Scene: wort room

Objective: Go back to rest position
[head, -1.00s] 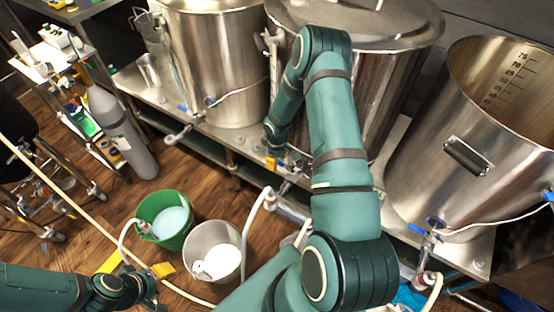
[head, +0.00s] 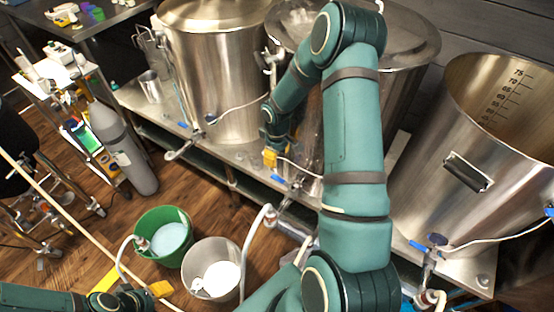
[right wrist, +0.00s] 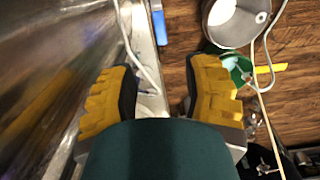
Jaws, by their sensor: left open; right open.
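My right arm reaches up through the middle of the head view. Its gripper (head: 270,157) is in front of the middle steel kettle (head: 400,40), near its base, with a yellow fingertip showing. In the right wrist view the yellow fingers of the right gripper (right wrist: 162,90) stand wide apart with nothing gripped between them. My left gripper (head: 132,287) is at the bottom left edge of the head view. It is open, with yellow fingertips apart near the buckets, and its arm is partly cut off by the frame.
A green bucket (head: 150,248) and a steel bucket (head: 212,250) with hoses stand on the wood floor. Steel kettles with blue-handled valves, including the right kettle (head: 420,180), line a metal bench. A grey gas cylinder (head: 125,150) stands at left. Floor shows between cylinder and buckets.

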